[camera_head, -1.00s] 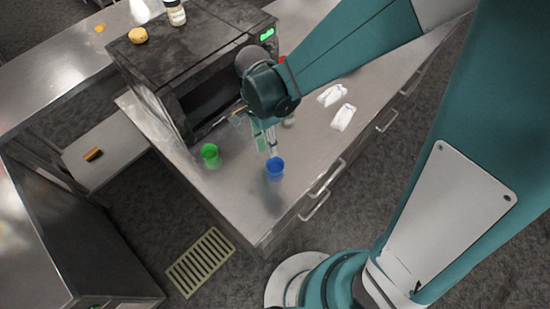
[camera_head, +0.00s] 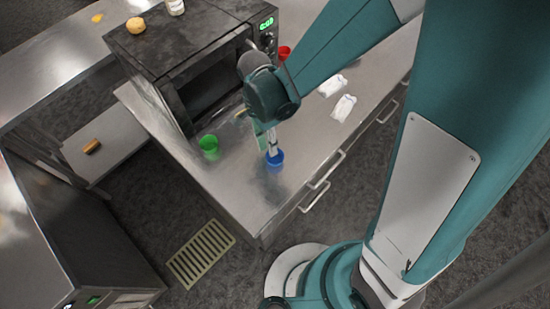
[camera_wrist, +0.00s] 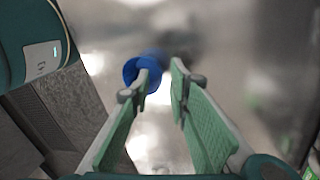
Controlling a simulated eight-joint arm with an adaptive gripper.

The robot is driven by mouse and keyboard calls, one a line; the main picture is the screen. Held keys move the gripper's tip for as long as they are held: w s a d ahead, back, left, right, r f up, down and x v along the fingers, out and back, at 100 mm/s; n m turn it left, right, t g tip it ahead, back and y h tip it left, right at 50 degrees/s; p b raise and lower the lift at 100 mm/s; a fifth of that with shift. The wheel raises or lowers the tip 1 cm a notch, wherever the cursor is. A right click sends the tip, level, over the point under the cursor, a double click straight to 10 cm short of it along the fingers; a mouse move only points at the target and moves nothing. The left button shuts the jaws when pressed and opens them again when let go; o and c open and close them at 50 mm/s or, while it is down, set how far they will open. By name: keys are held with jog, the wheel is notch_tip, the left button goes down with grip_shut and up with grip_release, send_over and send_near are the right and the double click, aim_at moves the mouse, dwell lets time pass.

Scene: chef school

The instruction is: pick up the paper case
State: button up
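A small blue cup-shaped paper case (camera_head: 277,160) stands on the metal counter near its front edge. It also shows in the wrist view (camera_wrist: 130,70), left of centre. My gripper (camera_wrist: 162,70) is open, with its green-padded fingers apart and nothing held between them. In the wrist view the left fingertip overlaps the case's opening, and the right fingertip is to the right of the case. In the head view the gripper (camera_head: 269,151) points down at the case. I cannot tell whether the fingertip touches it. Part of the case is hidden behind the finger.
A green cup-shaped case (camera_head: 208,145) stands to the left, and a red one (camera_head: 284,52) farther back. A dark microwave (camera_head: 185,60) with its front open is behind. Two white packets (camera_head: 344,107) lie to the right. The counter (camera_head: 240,195) is clear in front.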

aim_at(275, 158)
jog(key=shift+x, duration=1.3)
grip_shut()
